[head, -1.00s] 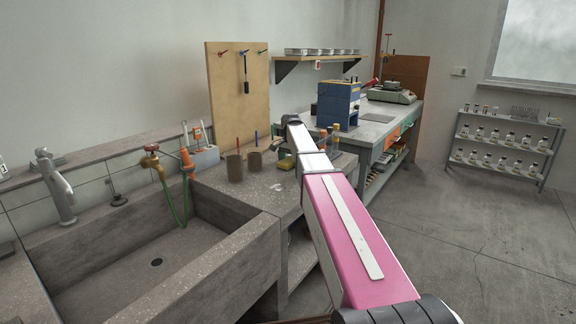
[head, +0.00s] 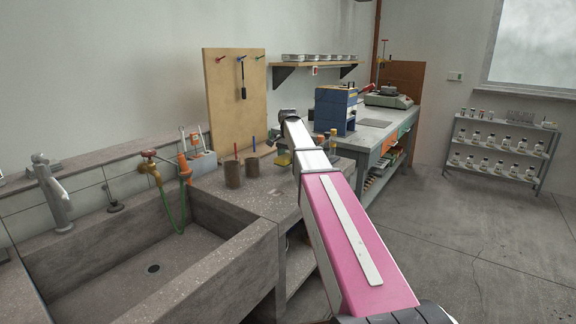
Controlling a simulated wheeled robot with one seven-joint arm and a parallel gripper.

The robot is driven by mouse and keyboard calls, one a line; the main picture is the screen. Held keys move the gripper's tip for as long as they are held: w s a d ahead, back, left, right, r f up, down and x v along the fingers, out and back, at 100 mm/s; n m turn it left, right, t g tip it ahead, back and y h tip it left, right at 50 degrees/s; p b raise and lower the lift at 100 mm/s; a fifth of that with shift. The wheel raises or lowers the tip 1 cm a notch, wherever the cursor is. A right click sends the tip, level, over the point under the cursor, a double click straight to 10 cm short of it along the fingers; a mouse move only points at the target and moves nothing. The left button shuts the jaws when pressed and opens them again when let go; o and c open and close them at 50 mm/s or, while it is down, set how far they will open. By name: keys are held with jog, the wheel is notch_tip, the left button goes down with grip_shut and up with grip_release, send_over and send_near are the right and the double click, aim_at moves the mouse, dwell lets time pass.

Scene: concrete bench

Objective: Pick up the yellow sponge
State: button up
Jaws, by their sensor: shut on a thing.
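A small yellow piece, which looks like the yellow sponge (head: 284,159), shows just left of my arm's far end, above the concrete bench top. My gripper (head: 281,150) is small and dark there, partly hidden by my own arm. It is shut on the sponge. Much of the sponge is covered by the gripper and arm. Whether it touches the bench is hard to tell from this view.
Two brown cups (head: 232,173) holding a red and a blue stick stand left of my gripper. A pegboard (head: 234,95) rises behind. The sink (head: 150,268) lies at front left. A bottle (head: 333,141) and a blue machine (head: 336,110) stand to the right.

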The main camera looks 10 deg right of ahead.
jog(key=s+a+r, duration=0.6)
jog(key=s+a, duration=0.1)
jog(key=a, duration=0.2)
jog(key=shift+s+r, duration=0.15)
jog(key=shift+r, duration=0.15)
jog(key=shift+o, duration=0.2)
